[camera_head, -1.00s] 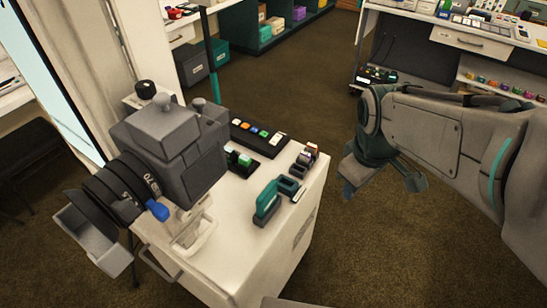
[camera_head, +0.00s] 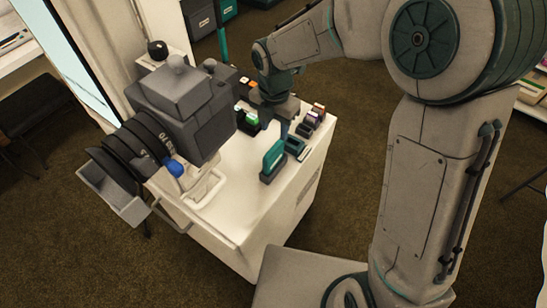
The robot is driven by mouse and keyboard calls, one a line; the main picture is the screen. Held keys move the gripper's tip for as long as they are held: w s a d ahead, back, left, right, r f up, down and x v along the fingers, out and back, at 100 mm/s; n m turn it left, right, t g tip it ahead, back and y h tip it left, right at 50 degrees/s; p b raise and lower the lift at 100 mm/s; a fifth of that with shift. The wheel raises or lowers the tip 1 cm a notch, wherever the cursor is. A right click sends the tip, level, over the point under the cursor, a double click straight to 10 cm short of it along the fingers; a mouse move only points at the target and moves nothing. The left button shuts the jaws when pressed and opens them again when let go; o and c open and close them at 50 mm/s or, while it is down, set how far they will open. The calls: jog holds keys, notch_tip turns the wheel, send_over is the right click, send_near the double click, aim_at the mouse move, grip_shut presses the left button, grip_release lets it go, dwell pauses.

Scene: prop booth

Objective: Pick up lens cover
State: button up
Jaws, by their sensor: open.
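A big grey prop camera (camera_head: 192,108) stands on the white cart (camera_head: 235,213), its ribbed lens (camera_head: 140,150) pointing left. A grey open box-like hood (camera_head: 112,193) sits at the lens front. I cannot tell for sure which piece is the lens cover. My gripper (camera_head: 270,118) is open and points down over the cart top, right of the camera. It is close to a dark holder with green and white blocks (camera_head: 248,122) and behind a teal and grey upright piece (camera_head: 273,160). Whether it touches anything cannot be told. My arm hides part of the cart's back.
A small teal and dark piece (camera_head: 295,146) and a row of small coloured items (camera_head: 314,116) lie near the cart's right edge. A blue knob (camera_head: 174,167) and a pale handle (camera_head: 205,188) are below the camera. The cart's front top is bare.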

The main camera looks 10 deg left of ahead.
aim_at(274, 148)
notch_tip(274, 148, down, 10)
jog(key=shift+w+a+f+p, duration=0.15)
jog(key=shift+f+p, duration=0.1)
jog(key=shift+p, duration=0.3)
grip_shut()
